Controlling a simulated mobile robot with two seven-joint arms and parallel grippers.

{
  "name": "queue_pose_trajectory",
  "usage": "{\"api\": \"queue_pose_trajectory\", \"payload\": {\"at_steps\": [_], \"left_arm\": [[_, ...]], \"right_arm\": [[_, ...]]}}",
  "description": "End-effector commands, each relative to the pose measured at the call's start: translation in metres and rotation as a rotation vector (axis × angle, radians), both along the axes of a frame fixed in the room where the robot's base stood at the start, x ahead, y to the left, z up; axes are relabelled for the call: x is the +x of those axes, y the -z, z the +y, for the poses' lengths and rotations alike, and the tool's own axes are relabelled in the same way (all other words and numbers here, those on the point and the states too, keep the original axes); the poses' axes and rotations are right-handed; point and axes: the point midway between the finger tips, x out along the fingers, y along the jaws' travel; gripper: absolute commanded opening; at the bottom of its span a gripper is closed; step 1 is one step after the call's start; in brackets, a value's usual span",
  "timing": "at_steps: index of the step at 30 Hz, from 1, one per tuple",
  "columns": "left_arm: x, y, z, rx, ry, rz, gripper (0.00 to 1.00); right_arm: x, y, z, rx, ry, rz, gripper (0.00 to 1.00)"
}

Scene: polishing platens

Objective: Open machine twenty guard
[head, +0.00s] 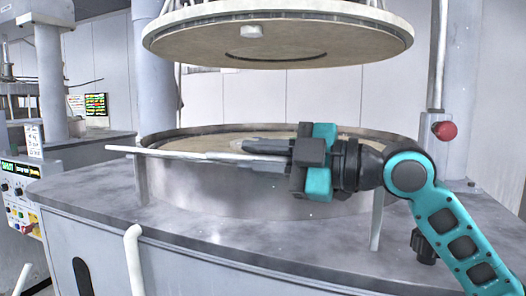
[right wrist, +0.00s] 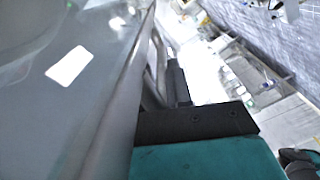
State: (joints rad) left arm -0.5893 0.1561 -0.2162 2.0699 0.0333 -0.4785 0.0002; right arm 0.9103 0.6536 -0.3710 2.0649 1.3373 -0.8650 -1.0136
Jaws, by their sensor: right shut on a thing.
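The machine has a round steel tub (head: 230,190) on a grey top, with a large round upper plate (head: 280,38) raised above it. A pale bar (head: 165,153) runs across the front of the tub, apparently the guard's rail; its number is not readable. My right gripper (head: 255,152) comes in from the right and is shut on this bar, its body hiding the bar's right part. In the right wrist view, a dark finger (right wrist: 178,82) lies beside the edge of a grey surface (right wrist: 95,110); the grip itself is hidden there. My left gripper is not in view.
A red button (head: 444,130) is on the post at the right. A control panel (head: 20,190) and another machine's column (head: 50,80) stand at the left. A white pipe (head: 134,260) rises at the front. The raised plate leaves a gap above my gripper.

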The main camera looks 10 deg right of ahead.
Motion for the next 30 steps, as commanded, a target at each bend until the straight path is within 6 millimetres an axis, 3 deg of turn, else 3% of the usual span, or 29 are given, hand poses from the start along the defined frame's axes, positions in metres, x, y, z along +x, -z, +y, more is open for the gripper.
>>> {"api": "queue_pose_trajectory", "payload": {"at_steps": [8,24,25,30], "left_arm": [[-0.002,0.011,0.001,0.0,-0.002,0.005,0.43],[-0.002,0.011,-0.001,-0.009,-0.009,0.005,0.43],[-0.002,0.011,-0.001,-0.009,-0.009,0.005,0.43],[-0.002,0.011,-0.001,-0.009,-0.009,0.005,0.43]], "right_arm": [[-0.003,0.015,0.002,0.009,0.0,0.011,0.0],[-0.004,0.016,0.003,0.013,-0.001,0.012,0.0],[-0.004,0.016,0.003,0.013,-0.001,0.012,0.24],[-0.004,0.016,0.003,0.011,0.0,0.01,0.4]]}}
